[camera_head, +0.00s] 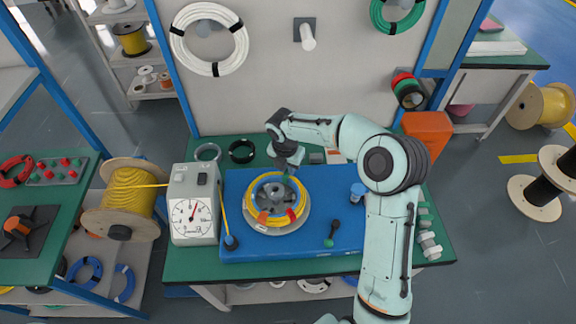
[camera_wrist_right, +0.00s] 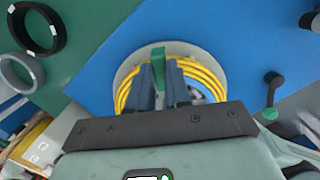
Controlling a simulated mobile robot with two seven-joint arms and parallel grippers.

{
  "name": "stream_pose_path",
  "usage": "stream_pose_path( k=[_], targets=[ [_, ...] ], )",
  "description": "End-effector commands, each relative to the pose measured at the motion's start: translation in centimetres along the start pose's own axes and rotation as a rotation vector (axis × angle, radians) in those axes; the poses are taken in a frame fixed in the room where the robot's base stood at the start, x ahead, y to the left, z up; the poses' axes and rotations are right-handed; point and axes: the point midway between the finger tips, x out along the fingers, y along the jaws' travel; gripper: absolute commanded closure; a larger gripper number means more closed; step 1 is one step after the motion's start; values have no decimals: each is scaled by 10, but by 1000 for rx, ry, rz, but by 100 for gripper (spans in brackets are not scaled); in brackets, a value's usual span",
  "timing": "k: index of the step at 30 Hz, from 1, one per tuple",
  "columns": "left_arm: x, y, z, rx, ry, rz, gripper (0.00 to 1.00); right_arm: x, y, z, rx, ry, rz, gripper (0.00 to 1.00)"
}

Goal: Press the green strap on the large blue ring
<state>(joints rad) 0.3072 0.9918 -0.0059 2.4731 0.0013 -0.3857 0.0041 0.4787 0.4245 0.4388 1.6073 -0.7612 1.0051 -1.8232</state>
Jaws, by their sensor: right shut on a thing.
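A coil of yellow cable (camera_head: 265,178) lies around a grey hub on a round grey disc on the blue board; orange bits show on its near side. My right gripper (camera_head: 288,172) is over the far edge of this coil. In the right wrist view its two dark fingers (camera_wrist_right: 166,88) are shut on a green strap (camera_wrist_right: 158,58), which stands up between them at the yellow coil (camera_wrist_right: 205,75). Whether the strap touches the cable is hidden by the fingers. The ring at the gripper is yellow, not blue. My left gripper is not in view.
A white dial gauge box (camera_head: 194,205) stands left of the board (camera_head: 330,240), with a yellow cable spool (camera_head: 128,195) beyond. A black-and-green handled tool (camera_head: 332,232) lies right of the coil. Grey and black rings (camera_head: 241,151) lie behind.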

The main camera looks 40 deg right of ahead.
Motion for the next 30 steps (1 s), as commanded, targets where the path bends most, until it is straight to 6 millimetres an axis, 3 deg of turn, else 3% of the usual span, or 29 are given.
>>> stream_pose_path(
  k=[30],
  targets=[
    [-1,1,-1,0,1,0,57,7,-1,-2,-1,3,-5,99]
  ],
)
